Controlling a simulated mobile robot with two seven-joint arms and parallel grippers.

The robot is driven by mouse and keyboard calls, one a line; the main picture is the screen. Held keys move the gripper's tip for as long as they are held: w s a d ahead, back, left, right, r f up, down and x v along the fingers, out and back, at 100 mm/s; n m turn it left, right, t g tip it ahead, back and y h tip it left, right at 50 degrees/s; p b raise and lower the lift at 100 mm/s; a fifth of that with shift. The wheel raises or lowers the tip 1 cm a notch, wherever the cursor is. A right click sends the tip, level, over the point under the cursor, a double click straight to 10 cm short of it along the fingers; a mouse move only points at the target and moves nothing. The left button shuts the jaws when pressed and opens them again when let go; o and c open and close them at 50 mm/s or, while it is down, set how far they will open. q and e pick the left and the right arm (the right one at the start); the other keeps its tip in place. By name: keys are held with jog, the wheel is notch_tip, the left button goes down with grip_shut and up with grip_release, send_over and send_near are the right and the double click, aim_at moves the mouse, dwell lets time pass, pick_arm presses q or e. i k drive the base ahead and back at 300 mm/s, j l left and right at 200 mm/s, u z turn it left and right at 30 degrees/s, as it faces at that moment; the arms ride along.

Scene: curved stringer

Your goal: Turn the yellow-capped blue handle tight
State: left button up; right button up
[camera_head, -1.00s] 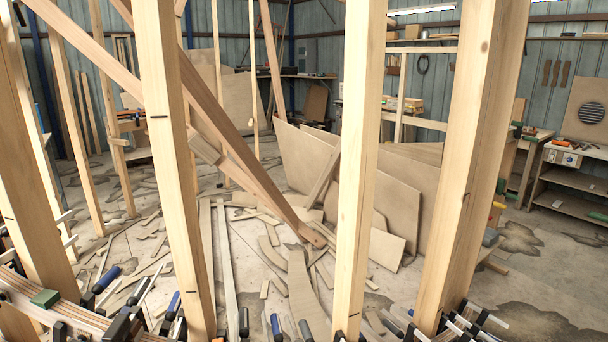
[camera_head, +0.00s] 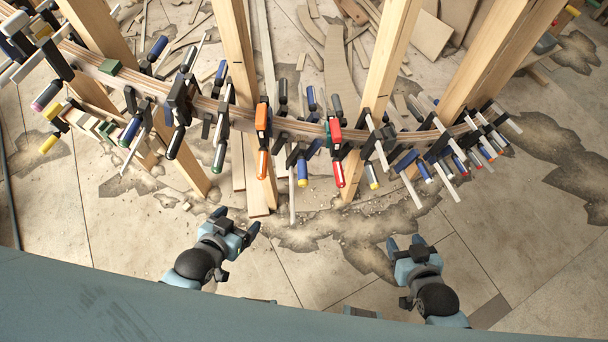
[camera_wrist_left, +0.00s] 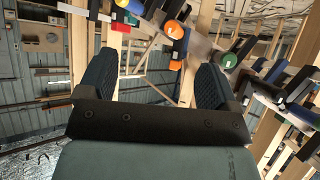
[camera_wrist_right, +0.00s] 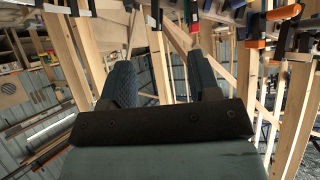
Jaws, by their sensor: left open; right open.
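A curved strip of laminated wood (camera_head: 290,124) is lined with clamps. One clamp handle, blue with a yellow cap (camera_head: 302,172), hangs from it near the middle. Another yellow-capped handle (camera_head: 371,175) hangs further right, and more yellow caps (camera_head: 48,143) show at the far left. The left wrist view shows a yellow-capped handle (camera_wrist_left: 174,28) at the top, beyond the fingers. My left gripper (camera_head: 236,222) is open and empty, below and left of the middle handle, apart from it. My right gripper (camera_head: 405,242) is open and empty, below the strip at right.
An orange clamp (camera_head: 262,120) and a red clamp (camera_head: 336,135) flank the middle blue handle closely. Wooden posts (camera_head: 389,70) rise through the clamp row. Bare concrete floor (camera_head: 320,265) shows between my grippers. Plywood sheets and offcuts (camera_head: 340,65) lie behind the strip.

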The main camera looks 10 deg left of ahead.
aim_at(302, 171)
jog(key=j, duration=0.8)
jog(key=k+j+z, duration=0.1)
jog(key=j, duration=0.7)
jog(key=k+j, duration=0.1)
jog(key=j, duration=0.7)
